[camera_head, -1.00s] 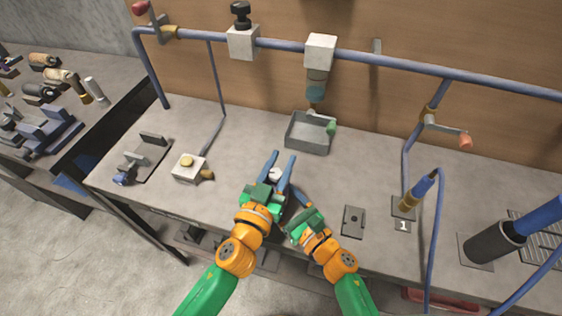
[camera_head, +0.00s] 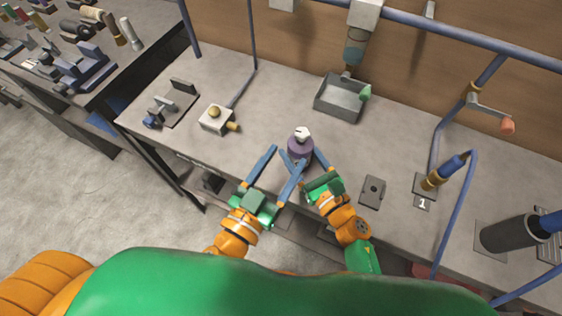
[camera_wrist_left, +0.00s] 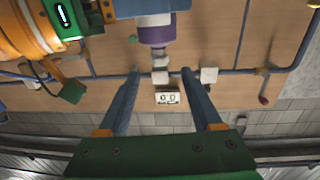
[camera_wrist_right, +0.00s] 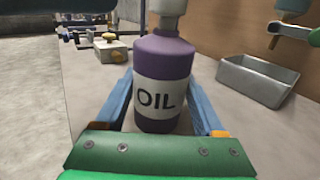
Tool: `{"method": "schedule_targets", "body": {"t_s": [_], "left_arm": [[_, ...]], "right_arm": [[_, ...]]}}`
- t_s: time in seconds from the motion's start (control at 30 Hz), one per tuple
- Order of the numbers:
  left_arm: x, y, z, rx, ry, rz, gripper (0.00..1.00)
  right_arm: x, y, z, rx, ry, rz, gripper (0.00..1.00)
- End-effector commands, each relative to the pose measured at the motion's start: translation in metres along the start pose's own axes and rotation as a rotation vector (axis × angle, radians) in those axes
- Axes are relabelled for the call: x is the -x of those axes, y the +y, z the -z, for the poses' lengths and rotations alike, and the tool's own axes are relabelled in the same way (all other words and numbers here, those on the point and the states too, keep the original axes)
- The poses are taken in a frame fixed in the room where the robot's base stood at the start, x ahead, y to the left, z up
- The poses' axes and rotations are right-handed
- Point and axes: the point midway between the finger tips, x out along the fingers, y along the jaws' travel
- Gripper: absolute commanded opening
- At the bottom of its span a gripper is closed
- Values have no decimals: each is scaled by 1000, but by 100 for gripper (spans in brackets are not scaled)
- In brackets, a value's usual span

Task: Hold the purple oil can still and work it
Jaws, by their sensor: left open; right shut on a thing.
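The purple oil can (camera_head: 300,146) stands upright near the front middle of the bench, with a white top. In the right wrist view the can (camera_wrist_right: 162,75) shows a white "OIL" label between the fingers. My right gripper (camera_head: 302,162) is shut on the can's body from the front right. My left gripper (camera_head: 284,160) is open and empty, just left of and in front of the can. In the left wrist view the can (camera_wrist_left: 156,30) appears beyond the open fingertips (camera_wrist_left: 160,75), apart from them.
A white box with a yellow knob (camera_head: 216,118) is at the left. A flat plate (camera_head: 373,192) lies to the right. A blue pipe (camera_head: 460,55) runs above the bench.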

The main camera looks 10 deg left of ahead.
Motion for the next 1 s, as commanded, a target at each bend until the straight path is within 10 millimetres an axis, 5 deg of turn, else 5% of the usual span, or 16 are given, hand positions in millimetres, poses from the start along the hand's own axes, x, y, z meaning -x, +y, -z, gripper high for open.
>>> {"method": "schedule_targets", "body": {"t_s": [0.43,0.57,0.73,0.87,1.0], "left_arm": [[9,0,0,-5,5,-16,66],[5,2,-4,-7,44,-188,66],[0,-22,-4,-7,35,-434,66],[-3,-41,0,-7,5,-515,66],[-19,-37,2,-3,-1,-532,66]], "right_arm": [[0,0,1,0,1,1,0],[0,0,0,0,1,1,0],[0,0,0,0,0,1,0],[0,0,0,0,0,1,0],[0,0,0,0,1,0,0]]}}
